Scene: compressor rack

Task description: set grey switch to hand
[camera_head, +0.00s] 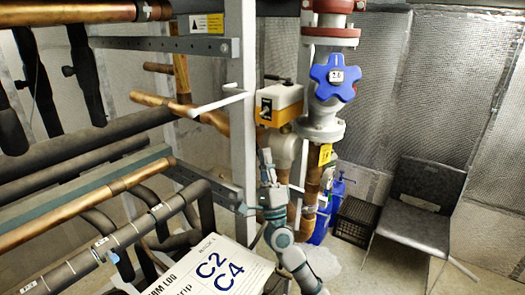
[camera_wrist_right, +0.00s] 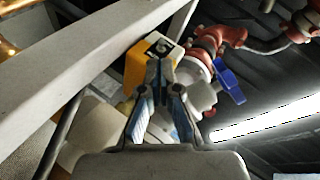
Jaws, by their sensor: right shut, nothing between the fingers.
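A yellow-and-grey actuator box (camera_head: 284,97) sits on the pipework beside the white upright post in the head view. A small dark switch face (camera_head: 266,109) shows on its near-left side; the switch position is too small to read. My right gripper (camera_head: 266,158) is below the box, pointing up, apart from it. In the right wrist view the yellow box (camera_wrist_right: 136,68) is just beyond my right gripper (camera_wrist_right: 160,68), whose fingers are shut and empty. A dark square face (camera_wrist_right: 160,46) is partly visible above the fingertips. My left gripper is out of view.
A blue handwheel (camera_head: 335,76) is close right of the box. The white post (camera_head: 242,90) is close left. Insulated and copper pipes fill the left. A white C2 C4 sign (camera_head: 215,270) is in front. A chair (camera_head: 420,205) and black crate (camera_head: 356,220) stand right.

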